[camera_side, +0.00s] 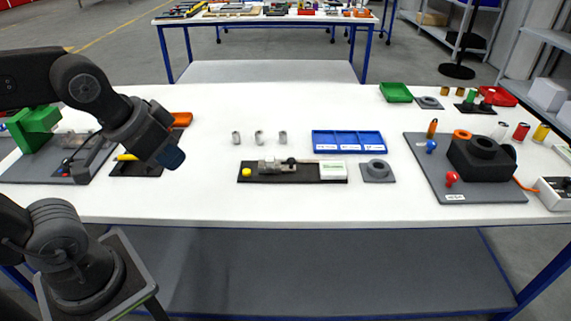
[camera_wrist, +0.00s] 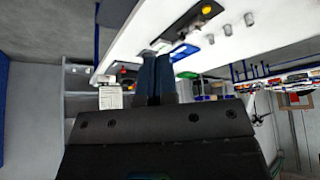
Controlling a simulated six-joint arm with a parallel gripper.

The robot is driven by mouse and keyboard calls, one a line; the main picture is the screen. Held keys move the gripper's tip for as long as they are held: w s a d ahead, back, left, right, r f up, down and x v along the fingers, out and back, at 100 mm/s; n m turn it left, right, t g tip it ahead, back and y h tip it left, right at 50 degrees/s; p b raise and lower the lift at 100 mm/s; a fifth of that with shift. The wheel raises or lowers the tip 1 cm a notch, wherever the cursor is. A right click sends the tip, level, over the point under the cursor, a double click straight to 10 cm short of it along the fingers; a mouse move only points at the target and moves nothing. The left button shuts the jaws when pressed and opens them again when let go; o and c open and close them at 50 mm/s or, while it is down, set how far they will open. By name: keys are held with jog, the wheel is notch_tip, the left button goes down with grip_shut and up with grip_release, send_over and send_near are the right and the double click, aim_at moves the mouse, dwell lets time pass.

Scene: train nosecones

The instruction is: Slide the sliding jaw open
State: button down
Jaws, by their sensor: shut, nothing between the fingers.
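The fixture with the sliding jaw sits on a black base plate (camera_side: 310,179) near the middle of the table in the side view. Its grey metal body (camera_side: 272,167) carries a dark knob (camera_side: 291,161), and a yellow button (camera_side: 247,172) is at the left end. The jaw's exact gap is too small to tell. My gripper (camera_side: 171,158) is raised to the left of the fixture, apart from it. In the wrist view my gripper (camera_wrist: 156,80) has its dark blue fingers together, with nothing between them.
Three grey nosecones (camera_side: 259,138) stand behind the fixture. A blue tray (camera_side: 348,142) and a grey ring holder (camera_side: 377,171) are to its right. A black plate with a yellow handle (camera_side: 127,157) lies left of my gripper. The white table in front of the fixture is clear.

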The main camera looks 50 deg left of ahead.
jog(key=c, duration=1.6)
grip_release()
jog(key=shift+w+r, duration=0.1)
jog(key=shift+w, duration=0.15)
jog(key=shift+c, duration=0.2)
jog(key=o, duration=0.7)
jog(key=w, duration=0.4)
jog(key=w+a+m, duration=0.1)
jog(key=w, duration=0.4)
jog(key=w+a+m+g+h, duration=0.1)
jog(key=w, duration=0.3)
jog(key=shift+w, duration=0.25)
jog(key=m, duration=0.2)
send_near(292, 159)
jog(key=a+v, duration=0.1)
jog(key=v, duration=0.4)
jog(key=shift+g+h, duration=0.3)
jog(key=shift+h, duration=0.1)
jog(key=x, duration=1.4)
jog(key=shift+w+a+r, duration=0.1)
jog(key=shift+w, duration=0.15)
jog(key=shift+c, duration=0.3)
grip_shut()
jog(key=shift+m, duration=0.3)
